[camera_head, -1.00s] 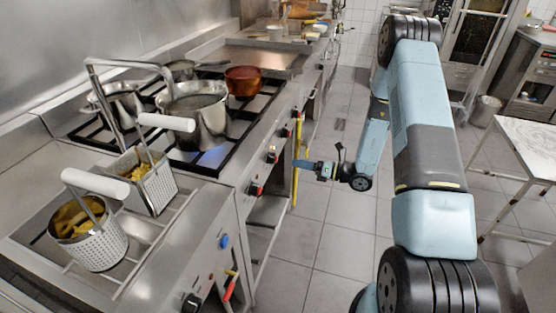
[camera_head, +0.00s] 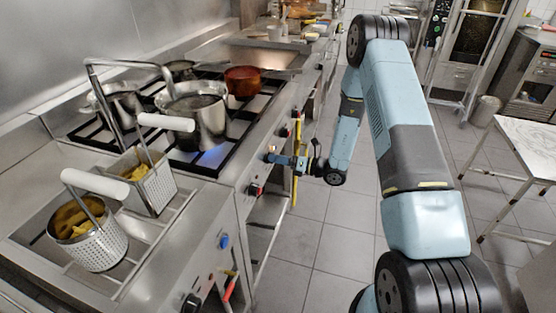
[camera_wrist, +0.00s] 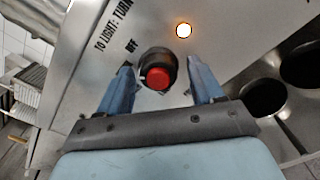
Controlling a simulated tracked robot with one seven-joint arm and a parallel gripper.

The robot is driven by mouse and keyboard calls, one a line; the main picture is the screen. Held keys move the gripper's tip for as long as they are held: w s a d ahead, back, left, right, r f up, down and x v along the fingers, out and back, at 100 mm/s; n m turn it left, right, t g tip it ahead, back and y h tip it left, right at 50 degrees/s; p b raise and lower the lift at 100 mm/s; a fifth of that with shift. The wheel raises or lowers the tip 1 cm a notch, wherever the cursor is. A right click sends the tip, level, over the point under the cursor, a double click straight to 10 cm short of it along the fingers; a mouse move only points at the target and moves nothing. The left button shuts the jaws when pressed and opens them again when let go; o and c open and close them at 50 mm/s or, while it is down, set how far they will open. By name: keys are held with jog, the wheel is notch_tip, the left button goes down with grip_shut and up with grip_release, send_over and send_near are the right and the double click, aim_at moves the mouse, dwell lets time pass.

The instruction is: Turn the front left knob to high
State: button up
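The stove's front panel (camera_head: 244,201) carries a row of knobs. In the wrist view a black knob with a red cap (camera_wrist: 158,76) sits between the two blue fingers of my gripper (camera_wrist: 160,82). The fingers are apart, with a gap visible on both sides of the knob. Above it the panel reads "OFF" and "TO LIGHT: TURN", and a lamp glows. In the head view my gripper (camera_head: 272,159) is at the panel and covers the knob there. Another red-capped knob (camera_head: 255,190) shows nearer the camera.
A steel pot (camera_head: 203,118) stands over a blue flame on the black burner grate, with a copper pot (camera_head: 242,80) behind. Two fryer baskets (camera_head: 98,245) are at the front left.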

jog(key=c, duration=1)
jog(key=shift+o, duration=0.2)
jog(key=n, duration=0.9)
jog(key=shift+d+n, duration=0.15)
jog(key=shift+n, duration=0.15)
